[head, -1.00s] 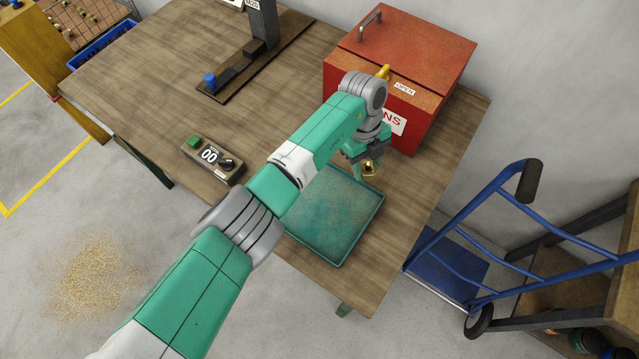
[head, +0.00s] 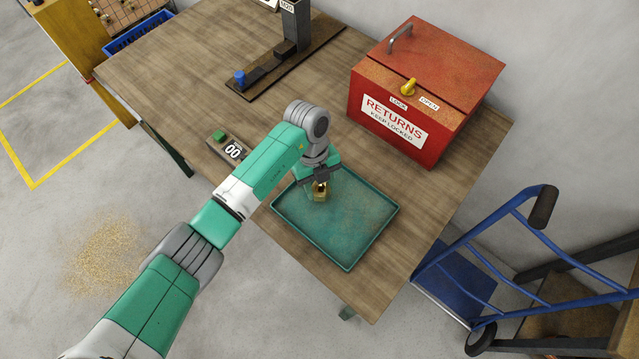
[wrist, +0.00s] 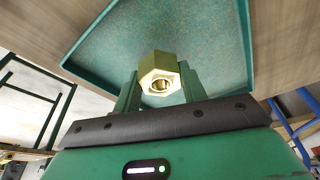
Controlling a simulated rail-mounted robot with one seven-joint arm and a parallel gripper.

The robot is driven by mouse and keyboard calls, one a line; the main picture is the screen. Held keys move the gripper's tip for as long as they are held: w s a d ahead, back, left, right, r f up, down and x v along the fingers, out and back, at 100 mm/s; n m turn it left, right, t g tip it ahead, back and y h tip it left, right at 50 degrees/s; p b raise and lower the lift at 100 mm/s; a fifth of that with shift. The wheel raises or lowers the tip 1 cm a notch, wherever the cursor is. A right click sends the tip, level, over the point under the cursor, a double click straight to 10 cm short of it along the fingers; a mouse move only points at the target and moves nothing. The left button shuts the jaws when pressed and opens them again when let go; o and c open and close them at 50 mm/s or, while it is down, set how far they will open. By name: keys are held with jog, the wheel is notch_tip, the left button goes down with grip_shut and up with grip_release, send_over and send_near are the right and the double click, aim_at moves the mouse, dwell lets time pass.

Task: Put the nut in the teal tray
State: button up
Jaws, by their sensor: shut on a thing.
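The brass hex nut (head: 320,190) is held between the fingers of my gripper (head: 318,186), over the upper left part of the teal tray (head: 352,225). In the wrist view the nut (wrist: 160,78) sits between the two green fingers of my gripper (wrist: 160,92), its threaded hole facing the camera. The tray (wrist: 205,40) fills the upper middle of that view behind the nut. The nut appears above the tray floor; the exact height is hard to tell. The tray holds no other part that I can see.
A red returns box (head: 425,90) with a yellow latch stands at the back right of the wooden table (head: 200,60). A drill stand (head: 290,50) stands at the back. A blue hand truck (head: 480,260) is beyond the right edge.

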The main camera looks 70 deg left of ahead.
jog(key=shift+f, duration=1.2)
jog(key=o, duration=1.2)
jog(key=shift+o, duration=0.2)
jog(key=v, duration=1.2)
jog(key=shift+r+p, duration=0.2)
jog(key=shift+p, duration=0.25)
jog(key=shift+d, duration=0.1)
